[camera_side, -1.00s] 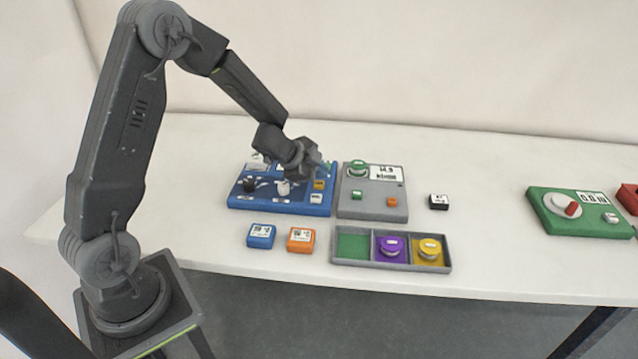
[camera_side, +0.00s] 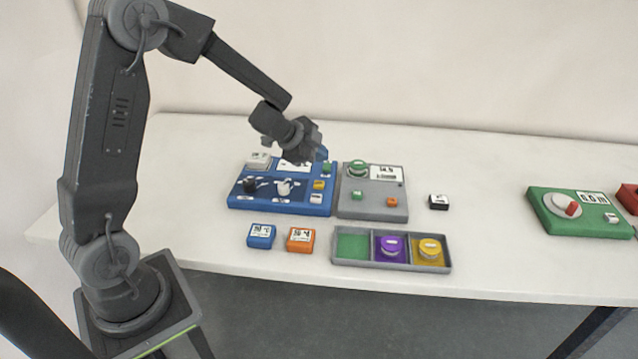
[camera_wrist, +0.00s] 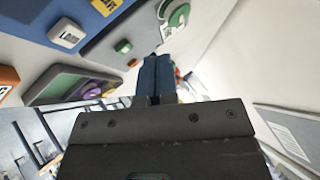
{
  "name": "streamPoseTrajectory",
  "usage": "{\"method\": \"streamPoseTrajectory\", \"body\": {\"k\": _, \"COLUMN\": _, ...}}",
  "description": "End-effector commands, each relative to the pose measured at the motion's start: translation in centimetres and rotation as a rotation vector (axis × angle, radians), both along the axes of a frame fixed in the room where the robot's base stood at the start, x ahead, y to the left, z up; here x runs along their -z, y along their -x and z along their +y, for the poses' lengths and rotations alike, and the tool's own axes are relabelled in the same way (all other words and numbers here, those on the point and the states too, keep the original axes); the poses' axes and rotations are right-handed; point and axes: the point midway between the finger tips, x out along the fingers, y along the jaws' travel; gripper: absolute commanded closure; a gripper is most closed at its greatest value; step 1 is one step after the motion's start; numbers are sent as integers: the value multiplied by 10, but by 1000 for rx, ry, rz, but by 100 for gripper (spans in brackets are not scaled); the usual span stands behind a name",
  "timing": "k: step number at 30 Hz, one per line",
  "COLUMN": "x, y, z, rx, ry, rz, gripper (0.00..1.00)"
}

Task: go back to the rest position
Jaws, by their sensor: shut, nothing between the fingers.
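My gripper (camera_side: 304,154) is shut and empty. In the side view it hangs in the air above the back of the blue panel (camera_side: 240,201), apart from it. The blue panel carries a black knob (camera_side: 249,185), a white knob (camera_side: 284,187), a green button (camera_side: 326,167) and a yellow button (camera_side: 319,184); part of its display is hidden behind my gripper. In the wrist view the closed fingers (camera_wrist: 157,78) point up the picture, with a corner of the blue panel (camera_wrist: 70,10) at the top left.
Right of the blue panel stands a grey device (camera_side: 372,208) with a green round part. In front are a blue block (camera_side: 261,236), an orange block (camera_side: 300,239) and a three-compartment tray (camera_side: 392,266). A black block (camera_side: 438,202) and a green device (camera_side: 562,227) stand farther right.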

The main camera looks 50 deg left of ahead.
Motion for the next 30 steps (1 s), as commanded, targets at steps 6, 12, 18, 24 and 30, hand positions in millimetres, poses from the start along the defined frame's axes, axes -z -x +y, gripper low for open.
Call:
{"method": "streamPoseTrajectory", "body": {"k": 6, "x": 0, "y": 0, "z": 0, "rx": 1, "ry": -1, "rz": 0, "gripper": 100}}
{"method": "streamPoseTrajectory", "body": {"k": 12, "x": 0, "y": 0, "z": 0, "rx": 1, "ry": -1, "rz": 0, "gripper": 100}}
{"method": "streamPoseTrajectory", "body": {"k": 18, "x": -12, "y": 0, "z": -2, "rx": -33, "ry": -8, "rz": -30, "gripper": 100}}
{"method": "streamPoseTrajectory", "body": {"k": 24, "x": -79, "y": 20, "z": -10, "rx": -278, "ry": -24, "rz": -162, "gripper": 100}}
{"method": "streamPoseTrajectory", "body": {"k": 30, "x": -132, "y": 84, "z": -26, "rx": -593, "ry": 37, "rz": -173, "gripper": 100}}
